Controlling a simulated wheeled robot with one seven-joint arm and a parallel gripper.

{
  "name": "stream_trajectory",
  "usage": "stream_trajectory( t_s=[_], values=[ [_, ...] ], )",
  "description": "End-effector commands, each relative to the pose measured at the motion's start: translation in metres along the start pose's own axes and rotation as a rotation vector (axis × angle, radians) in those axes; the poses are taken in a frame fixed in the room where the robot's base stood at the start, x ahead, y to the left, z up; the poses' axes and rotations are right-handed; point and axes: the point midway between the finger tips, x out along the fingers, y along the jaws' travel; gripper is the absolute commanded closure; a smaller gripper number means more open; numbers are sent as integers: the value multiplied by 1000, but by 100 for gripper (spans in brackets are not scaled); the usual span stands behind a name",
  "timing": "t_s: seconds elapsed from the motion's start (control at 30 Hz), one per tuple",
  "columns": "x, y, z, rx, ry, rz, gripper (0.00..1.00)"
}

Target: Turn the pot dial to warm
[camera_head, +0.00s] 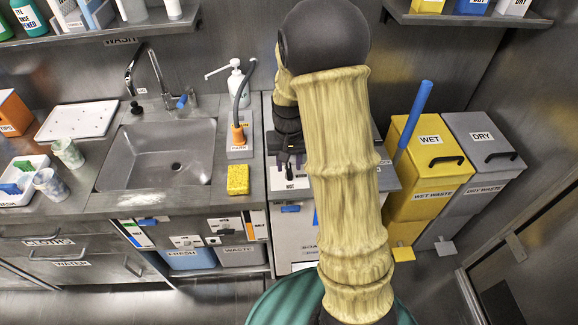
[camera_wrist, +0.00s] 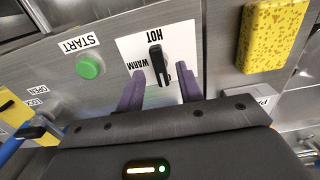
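The pot dial (camera_wrist: 157,62) is a black lever-like knob on a white plate (camera_wrist: 127,46) on a steel front. The plate reads HOT and WARM, upside down in the wrist view. The dial's upper end lies toward HOT; WARM is to its left. My gripper (camera_wrist: 159,72) is open, with a purple finger on each side of the dial. I cannot tell whether either finger touches it. In the head view my gripper (camera_head: 288,145) is small and dark, partly hidden by my sleeved arm, above the HOT label (camera_head: 291,186).
A green START button (camera_wrist: 90,66) sits left of the dial in the wrist view. A yellow sponge (camera_wrist: 274,45) lies to the right; it also shows by the sink (camera_head: 238,179). A soap pump bottle (camera_head: 235,78) stands behind. Yellow and grey waste bins (camera_head: 432,140) stand right.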

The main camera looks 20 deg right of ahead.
Motion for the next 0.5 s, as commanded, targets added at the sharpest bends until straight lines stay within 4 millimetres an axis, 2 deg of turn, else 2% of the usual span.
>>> stream_trajectory(
  t_s=[0.13, 0.43, 0.5],
  values=[
    [13, 0, 0, 1, -1, 0, 64],
    [15, 0, 0, 0, 1, 0, 64],
    [15, 0, 0, 0, 1, 0, 77]
  ],
)
